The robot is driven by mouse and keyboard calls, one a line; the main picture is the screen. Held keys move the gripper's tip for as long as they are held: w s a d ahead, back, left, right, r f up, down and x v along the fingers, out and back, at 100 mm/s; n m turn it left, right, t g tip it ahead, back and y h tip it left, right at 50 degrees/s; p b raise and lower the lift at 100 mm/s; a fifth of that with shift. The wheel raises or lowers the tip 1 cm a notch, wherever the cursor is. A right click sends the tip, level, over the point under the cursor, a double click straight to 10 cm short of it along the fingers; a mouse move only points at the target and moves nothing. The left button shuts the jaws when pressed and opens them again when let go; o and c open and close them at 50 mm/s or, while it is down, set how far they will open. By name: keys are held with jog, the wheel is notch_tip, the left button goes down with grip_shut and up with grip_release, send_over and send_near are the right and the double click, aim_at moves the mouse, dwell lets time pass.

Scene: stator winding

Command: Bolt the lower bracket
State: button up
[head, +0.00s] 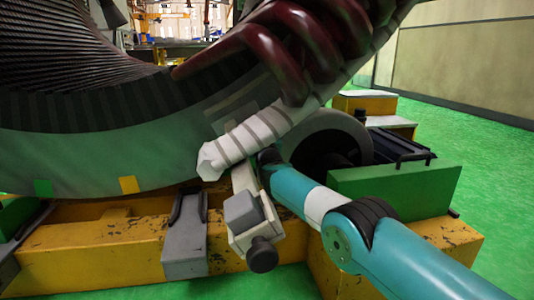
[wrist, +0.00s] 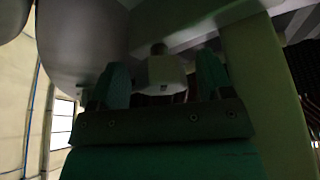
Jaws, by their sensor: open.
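In the wrist view my gripper (wrist: 163,76) is open, with one teal finger on each side. A pale block with a short dark stub on top, like a bolt or nut (wrist: 166,72), sits between the fingers. I cannot tell whether they touch it. A pale green bar, perhaps part of the bracket (wrist: 265,90), stands to the right. In the head view my teal arm reaches in from the lower right to the underside of the stator ring (head: 120,150). I cannot make out the lower bracket for sure.
A pale wrapped coil end (head: 245,140) and dark red coils (head: 305,50) hang close above my arm. A yellow base beam (head: 100,250) runs below. A dark round roller (head: 325,145) and a green block (head: 395,188) stand close by. Green floor (head: 490,160) is clear at right.

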jog(key=b+v, duration=0.7)
jog(key=v, duration=1)
jog(key=shift+b, duration=0.4)
jog(key=shift+r, duration=0.1)
